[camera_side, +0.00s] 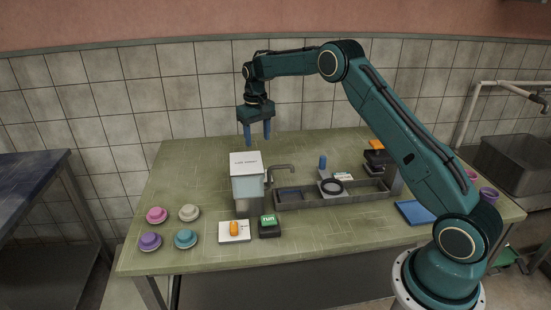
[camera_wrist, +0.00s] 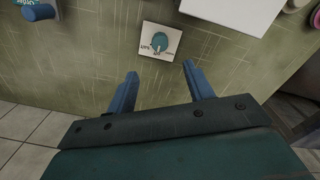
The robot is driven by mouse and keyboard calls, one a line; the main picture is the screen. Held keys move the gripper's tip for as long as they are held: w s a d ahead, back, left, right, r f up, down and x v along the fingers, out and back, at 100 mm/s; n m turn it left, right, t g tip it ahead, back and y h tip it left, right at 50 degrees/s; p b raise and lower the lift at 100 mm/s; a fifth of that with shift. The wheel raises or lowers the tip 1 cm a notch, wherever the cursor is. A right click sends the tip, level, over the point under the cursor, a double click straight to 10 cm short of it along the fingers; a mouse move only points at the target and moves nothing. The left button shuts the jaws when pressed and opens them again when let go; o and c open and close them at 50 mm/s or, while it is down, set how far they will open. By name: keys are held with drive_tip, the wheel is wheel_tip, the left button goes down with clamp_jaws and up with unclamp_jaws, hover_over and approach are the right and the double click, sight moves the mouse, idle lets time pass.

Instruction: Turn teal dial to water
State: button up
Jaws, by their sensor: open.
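The teal dial (camera_wrist: 159,41) sits on a white square plate (camera_wrist: 174,33) at the top middle of the wrist view. Small labels lie around its lower side; they are too small to read surely, and I cannot tell which one the dial points to. I do not see the teal dial in the side view; the white box may hide it. My gripper (camera_side: 258,141) is open and empty, pointing down above and behind the white box. In the wrist view its two blue fingers (camera_wrist: 160,70) are apart, with the dial just beyond the gap between them.
The white-topped box (camera_side: 246,162) stands beside a tap (camera_side: 281,168). In front are an orange dial (camera_side: 234,229) and a green run button (camera_side: 269,219). Several coloured round lids (camera_side: 186,238) lie at left.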

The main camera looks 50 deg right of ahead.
wheel_tip(320, 180, down, 13)
drive_tip(key=shift+s+d, duration=0.1)
drive_tip(key=shift+d, duration=0.05)
idle(0.4)
drive_tip(key=c, duration=1)
